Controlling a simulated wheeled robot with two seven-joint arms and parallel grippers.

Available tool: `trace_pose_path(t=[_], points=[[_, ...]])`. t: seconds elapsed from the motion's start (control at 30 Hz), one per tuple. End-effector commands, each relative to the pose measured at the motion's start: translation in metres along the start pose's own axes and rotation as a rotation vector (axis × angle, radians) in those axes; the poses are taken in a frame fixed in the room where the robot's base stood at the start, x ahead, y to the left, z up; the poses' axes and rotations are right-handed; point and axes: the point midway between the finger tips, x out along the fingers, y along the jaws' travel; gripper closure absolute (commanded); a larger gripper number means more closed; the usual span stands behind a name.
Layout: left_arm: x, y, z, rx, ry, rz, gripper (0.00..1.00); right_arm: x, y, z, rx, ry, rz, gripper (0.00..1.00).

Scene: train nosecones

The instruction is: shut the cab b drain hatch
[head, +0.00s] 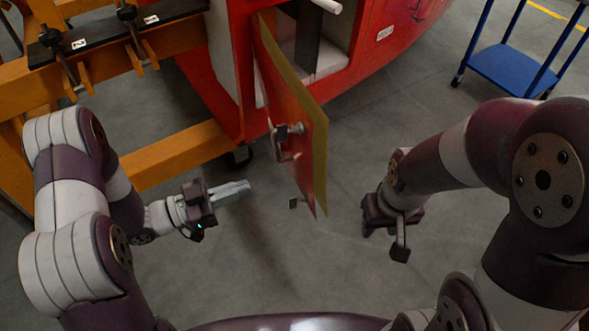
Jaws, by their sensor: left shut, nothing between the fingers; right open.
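The hatch door (283,92) stands open, swung out from the red nosecone (208,70) toward me. Its red face, with a metal latch handle (286,140), is turned to the left; a yellow-green strip shows along its right edge. The hatch opening (330,62) behind it shows a pale interior with a dark upright. My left gripper (242,188) is shut and empty, left of the door's lower part and apart from it. My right gripper (385,238) is open and empty, to the right of the door, with a gap between them.
An orange frame (185,152) with a black clamp bar (105,38) supports the nosecone on the left. A blue cart (515,70) stands at the back right. A small white label (385,33) on the red shell is unreadable. Grey floor around the door is clear.

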Motion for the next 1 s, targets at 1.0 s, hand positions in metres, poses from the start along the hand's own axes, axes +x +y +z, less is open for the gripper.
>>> trace_pose_path(t=[1.0], points=[[0.129, 0.000, 0.001, 0.000, -0.005, -0.002, 1.00, -0.001, 0.000, 0.000, 0.000, 0.000, 0.000, 0.57]])
